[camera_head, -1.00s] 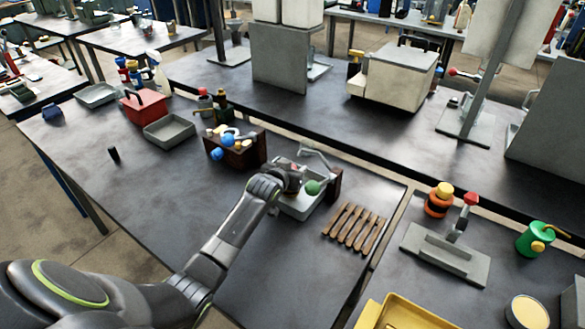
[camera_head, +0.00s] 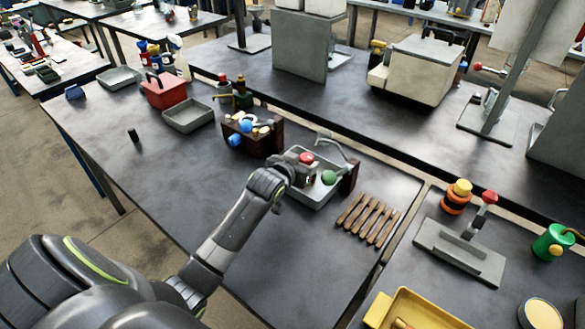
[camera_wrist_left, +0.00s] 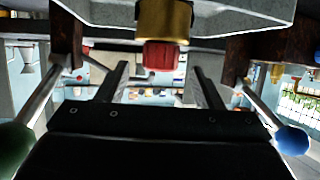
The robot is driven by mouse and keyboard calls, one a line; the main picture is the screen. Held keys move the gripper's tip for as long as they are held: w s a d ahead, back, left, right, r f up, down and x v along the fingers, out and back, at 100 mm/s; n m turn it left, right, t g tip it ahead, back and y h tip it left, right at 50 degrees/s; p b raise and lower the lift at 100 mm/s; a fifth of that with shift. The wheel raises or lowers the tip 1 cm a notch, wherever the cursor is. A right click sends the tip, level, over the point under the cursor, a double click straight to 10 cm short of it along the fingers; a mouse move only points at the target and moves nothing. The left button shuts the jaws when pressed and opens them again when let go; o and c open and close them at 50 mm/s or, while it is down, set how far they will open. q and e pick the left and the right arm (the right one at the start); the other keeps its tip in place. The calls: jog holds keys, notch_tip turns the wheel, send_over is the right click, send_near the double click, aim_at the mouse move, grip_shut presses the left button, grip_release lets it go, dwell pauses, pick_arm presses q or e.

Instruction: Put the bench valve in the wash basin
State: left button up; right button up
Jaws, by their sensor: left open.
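The wash basin (camera_head: 315,197) is a shallow grey tray on the dark bench, with a metal spout over its back edge. The bench valve (camera_head: 306,158) shows as a red knob inside the basin outline. In the left wrist view its brass body (camera_wrist_left: 163,20) and red cap (camera_wrist_left: 161,56) stand against the grey basin (camera_wrist_left: 240,12), which appears upside down at the top. My left gripper (camera_head: 302,177) is at the basin's near left side. In the wrist view its fingers (camera_wrist_left: 160,68) are open, spread either side of the red cap with gaps. The valve's base is hidden.
A wooden rack with blue knobs (camera_head: 252,136) stands left of the basin, and a green knob (camera_head: 328,177) rises at its right. Several wooden-handled tools (camera_head: 368,220) lie to the right. A grey tray (camera_head: 188,116) and red box (camera_head: 164,90) stand back left. The left bench is mostly clear.

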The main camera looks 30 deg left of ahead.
pick_arm(q)
jog(key=shift+v, duration=2.85)
